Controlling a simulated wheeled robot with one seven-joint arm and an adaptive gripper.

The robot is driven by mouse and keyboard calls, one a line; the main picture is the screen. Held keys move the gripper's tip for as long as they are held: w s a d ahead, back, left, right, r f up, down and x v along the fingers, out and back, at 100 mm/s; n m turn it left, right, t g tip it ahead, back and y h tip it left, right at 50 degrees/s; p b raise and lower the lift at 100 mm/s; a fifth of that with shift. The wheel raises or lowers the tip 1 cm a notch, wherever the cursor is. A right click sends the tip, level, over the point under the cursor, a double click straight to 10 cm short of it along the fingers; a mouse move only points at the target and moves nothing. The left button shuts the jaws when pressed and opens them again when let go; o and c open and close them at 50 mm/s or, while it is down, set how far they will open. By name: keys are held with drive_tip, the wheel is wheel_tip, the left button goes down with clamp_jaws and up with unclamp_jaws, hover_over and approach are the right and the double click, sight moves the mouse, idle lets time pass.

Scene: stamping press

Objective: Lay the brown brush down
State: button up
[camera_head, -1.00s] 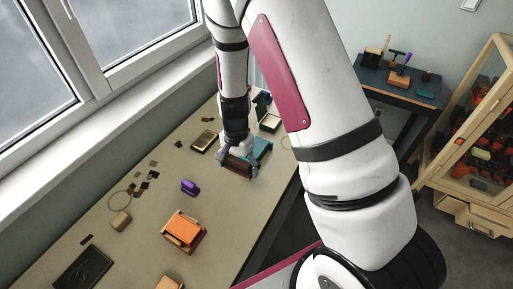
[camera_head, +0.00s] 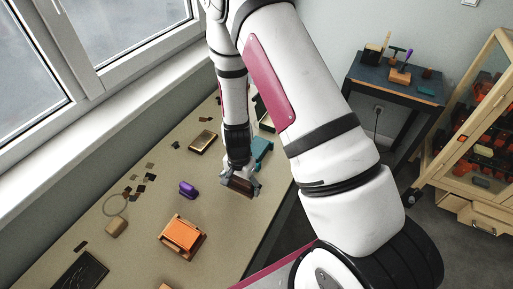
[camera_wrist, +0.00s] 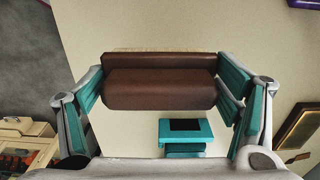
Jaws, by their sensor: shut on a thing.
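The brown brush (camera_wrist: 160,84) is a dark brown block with a rounded, stepped back. It lies crosswise between the fingers of my gripper (camera_wrist: 160,92), which is shut on its two ends. A thin pale strip shows along its far edge in the wrist view. In the head view the brush (camera_head: 237,184) and my gripper (camera_head: 240,181) are over the beige table (camera_head: 150,215), near its right edge. I cannot tell whether the brush touches the table. The arm hides part of the table behind it.
A teal stand (camera_head: 262,150) is just behind my gripper, also in the wrist view (camera_wrist: 186,133). A purple object (camera_head: 188,190) lies to the left. An orange block on a wooden base (camera_head: 182,236) is nearer. A brass-framed plate (camera_head: 202,141) lies farther back. Bare table surrounds the brush's left side.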

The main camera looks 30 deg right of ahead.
drive_tip(key=shift+f, duration=0.65)
drive_tip(key=shift+f, duration=0.35)
drive_tip(key=shift+f+b, duration=0.45)
drive_tip(key=shift+f, duration=0.45)
drive_tip(key=o, duration=1.2)
drive_tip(key=shift+c, duration=0.2)
wheel_tip(320, 180, up, 12)
drive_tip(key=shift+f, duration=0.1)
